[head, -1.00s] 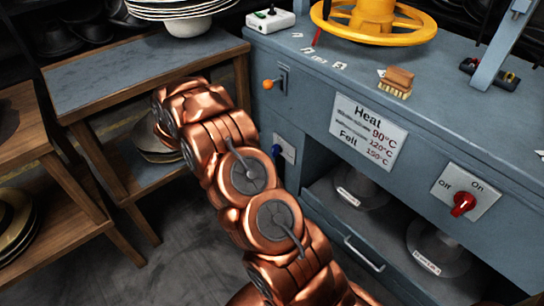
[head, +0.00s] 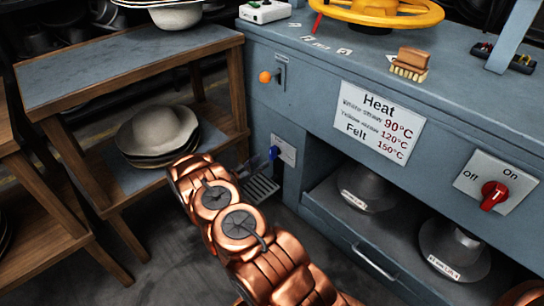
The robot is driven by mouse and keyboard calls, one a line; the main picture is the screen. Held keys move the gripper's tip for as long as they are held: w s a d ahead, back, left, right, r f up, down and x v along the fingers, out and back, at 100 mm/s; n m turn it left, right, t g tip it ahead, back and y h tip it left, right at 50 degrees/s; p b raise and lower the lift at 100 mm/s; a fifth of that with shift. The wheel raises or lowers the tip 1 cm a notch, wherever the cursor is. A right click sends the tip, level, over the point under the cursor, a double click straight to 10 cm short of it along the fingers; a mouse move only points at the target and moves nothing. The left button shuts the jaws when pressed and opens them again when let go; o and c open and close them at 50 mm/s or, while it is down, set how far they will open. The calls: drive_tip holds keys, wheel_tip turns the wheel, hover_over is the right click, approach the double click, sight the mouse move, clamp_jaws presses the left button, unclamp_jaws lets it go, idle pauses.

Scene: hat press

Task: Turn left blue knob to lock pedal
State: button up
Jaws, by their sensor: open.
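The blue knob (head: 273,153) sits on a small light plate (head: 287,151) on the left leg of the blue-grey press cabinet. A dark ribbed pedal (head: 262,188) shows low down below the knob, partly hidden by my copper arm. I cannot see any contact with the knob.
An orange-tipped lever (head: 266,77) sits above the knob. A red switch (head: 494,195) is at the right. A yellow wheel (head: 376,12) stands on top. A wooden shelf (head: 130,65) with hats (head: 158,132) is close on the left. Grey floor lies between shelf and cabinet.

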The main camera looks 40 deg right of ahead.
sight(270, 155)
drive_tip(key=shift+d+b, duration=0.85)
drive_tip(key=shift+d, duration=2.9)
drive_tip(key=c, duration=0.8)
